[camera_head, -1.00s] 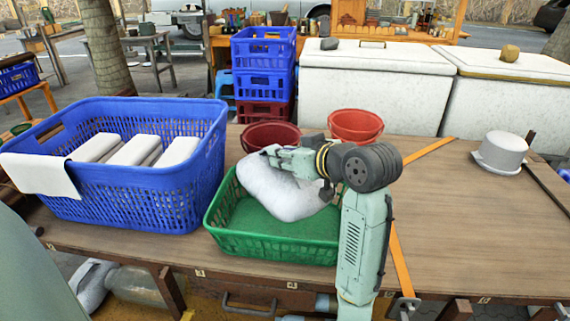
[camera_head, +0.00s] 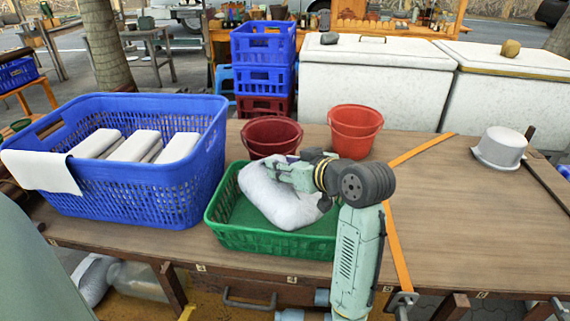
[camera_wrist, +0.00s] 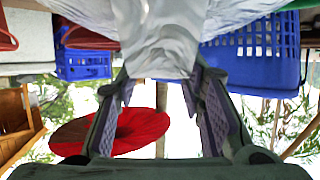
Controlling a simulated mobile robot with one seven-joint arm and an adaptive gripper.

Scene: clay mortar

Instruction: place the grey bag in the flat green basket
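The pale grey bag (camera_head: 285,203) is inside the flat green basket (camera_head: 275,244), tilted with its upper end towards the back left. Its lower end is near the basket floor; I cannot tell whether it rests there. My gripper (camera_head: 271,171) reaches in from the right, its fingers at the bag's upper end. In the wrist view my gripper (camera_wrist: 155,88) has its two fingers on either side of the folded grey bag (camera_wrist: 160,38), seemingly pressed against it. The bag hides part of the basket's floor and back.
A tall blue basket (camera_head: 140,192) with folded white bags stands close on the left. Two red buckets (camera_head: 271,137) (camera_head: 355,130) stand behind the green basket. An orange strap (camera_head: 398,250) and a grey hat-like object (camera_head: 501,147) lie on the right, where the table (camera_head: 450,220) is mostly clear.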

